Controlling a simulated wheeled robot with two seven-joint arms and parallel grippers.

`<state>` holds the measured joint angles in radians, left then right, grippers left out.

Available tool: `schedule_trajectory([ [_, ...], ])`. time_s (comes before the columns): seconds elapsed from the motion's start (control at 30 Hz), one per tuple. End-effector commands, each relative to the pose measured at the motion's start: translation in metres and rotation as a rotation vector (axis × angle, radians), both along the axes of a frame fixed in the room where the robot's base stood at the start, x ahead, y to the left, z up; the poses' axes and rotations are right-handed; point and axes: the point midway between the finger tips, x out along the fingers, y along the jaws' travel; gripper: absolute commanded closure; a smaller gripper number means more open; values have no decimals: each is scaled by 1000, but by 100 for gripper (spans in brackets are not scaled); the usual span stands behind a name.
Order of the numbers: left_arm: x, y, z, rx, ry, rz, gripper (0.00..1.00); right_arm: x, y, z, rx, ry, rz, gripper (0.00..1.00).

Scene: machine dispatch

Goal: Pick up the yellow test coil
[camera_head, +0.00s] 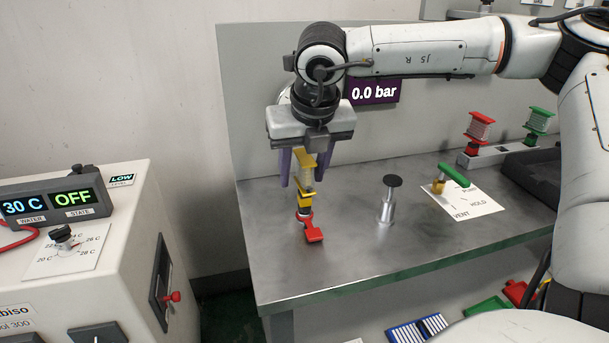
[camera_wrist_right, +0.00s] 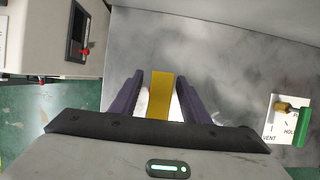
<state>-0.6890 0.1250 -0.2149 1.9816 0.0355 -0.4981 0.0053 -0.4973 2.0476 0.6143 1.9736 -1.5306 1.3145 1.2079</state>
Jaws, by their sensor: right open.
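The yellow test coil (camera_head: 305,163) stands upright near the left end of the metal bench, with yellow ends and a pale winding between them. It sits above a dark and red fitting with a red lever (camera_head: 312,234). My right gripper (camera_head: 303,181) points down over the coil, its purple fingers open on either side of it. In the right wrist view the coil's yellow top (camera_wrist_right: 161,94) lies between the open fingers (camera_wrist_right: 160,100), with a gap visible on the right side. Contact on the left side is hard to tell. My left gripper is not in view.
A metal post with a black cap (camera_head: 391,190) and a green-handled valve (camera_head: 453,176) stand to the right on the bench (camera_head: 350,265). Red (camera_head: 478,132) and green (camera_head: 538,125) coils stand in a rack farther back. A white machine (camera_head: 120,250) is at left.

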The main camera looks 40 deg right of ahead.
Motion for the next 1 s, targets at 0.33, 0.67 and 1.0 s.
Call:
schedule_trajectory([
  [0.33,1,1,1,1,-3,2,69,1,0,-1,0,-1,-1,75],
  [0.67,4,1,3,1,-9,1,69,1,0,-1,0,-1,-1,100],
  [1.0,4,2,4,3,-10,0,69,2,-1,16,-1,-4,-2,100],
])
